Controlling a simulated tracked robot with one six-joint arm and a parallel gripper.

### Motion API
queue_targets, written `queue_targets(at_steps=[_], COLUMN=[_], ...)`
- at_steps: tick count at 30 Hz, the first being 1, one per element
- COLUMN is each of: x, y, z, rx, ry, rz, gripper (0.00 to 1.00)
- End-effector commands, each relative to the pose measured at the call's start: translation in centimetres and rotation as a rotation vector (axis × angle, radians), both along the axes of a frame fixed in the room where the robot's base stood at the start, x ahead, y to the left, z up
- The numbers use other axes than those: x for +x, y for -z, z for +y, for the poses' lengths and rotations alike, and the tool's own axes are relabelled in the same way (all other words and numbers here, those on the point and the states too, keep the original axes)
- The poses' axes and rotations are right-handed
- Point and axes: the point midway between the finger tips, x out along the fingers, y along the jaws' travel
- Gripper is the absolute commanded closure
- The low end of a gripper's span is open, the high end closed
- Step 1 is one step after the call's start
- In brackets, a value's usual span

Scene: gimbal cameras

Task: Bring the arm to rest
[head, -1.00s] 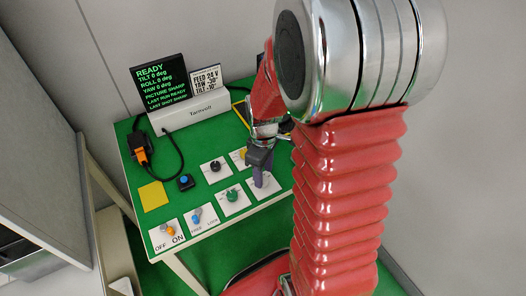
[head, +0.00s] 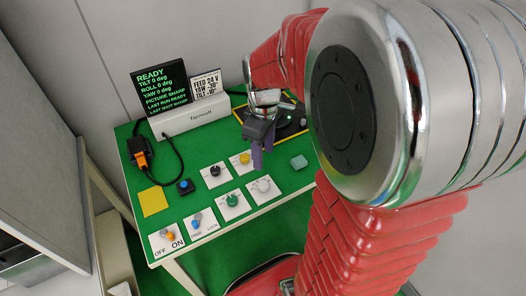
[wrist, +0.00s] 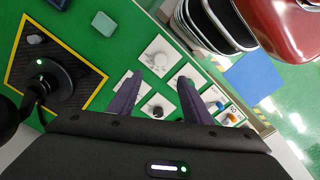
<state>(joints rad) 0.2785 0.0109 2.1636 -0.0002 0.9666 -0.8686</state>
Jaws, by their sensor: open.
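My red arm hangs at the right of the head view and hides part of the table's right end.
A white box (head: 195,117) with a READY screen (head: 160,88) stands at the back. Knob plates and switches, including a green knob (head: 232,200), line the front. A black camera device (wrist: 50,80) stands on a yellow-edged pad. A teal block (wrist: 104,24) lies nearby.

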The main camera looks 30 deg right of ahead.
Motion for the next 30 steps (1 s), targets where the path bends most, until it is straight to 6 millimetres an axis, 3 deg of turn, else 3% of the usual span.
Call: queue_targets(at_steps=[14,24,30], x=[0.0,-1.0,-2.3], y=[0.0,0.7,-0.3], z=[0.0,0.3,1.3], rx=[0.0,0.001,-0.002], ry=[0.019,0.254,0.407], rz=[0.0,0.008,-0.03], gripper=[0.55,0.55,0.55])
